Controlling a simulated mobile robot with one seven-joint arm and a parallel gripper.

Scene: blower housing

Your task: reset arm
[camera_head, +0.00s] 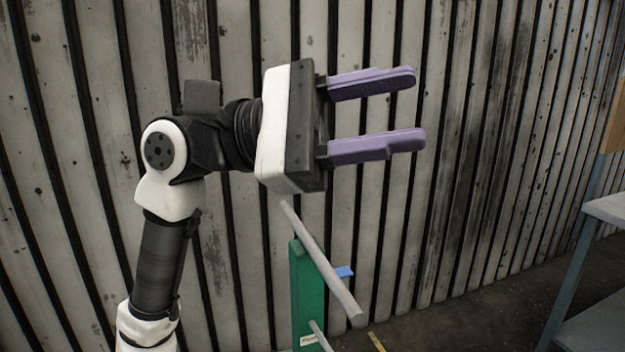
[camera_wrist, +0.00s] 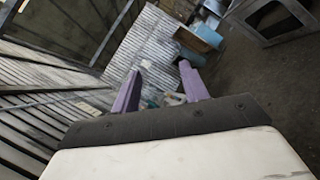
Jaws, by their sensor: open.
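My gripper (camera_head: 415,108) is raised in front of the corrugated wall in the head view, with its two purple fingers pointing right. The fingers are apart and nothing is between them. My arm rises from the lower left and bends at the wrist towards the right. In the wrist view the gripper (camera_wrist: 165,72) also shows spread fingers, with the floor and wall far beyond them.
A green post (camera_head: 306,295) with grey rods (camera_head: 325,265) stands below my gripper. A table with blue-grey legs (camera_head: 570,270) is at the right edge. The corrugated wall (camera_head: 470,180) fills the background. Dark floor (camera_head: 450,325) lies open between post and table.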

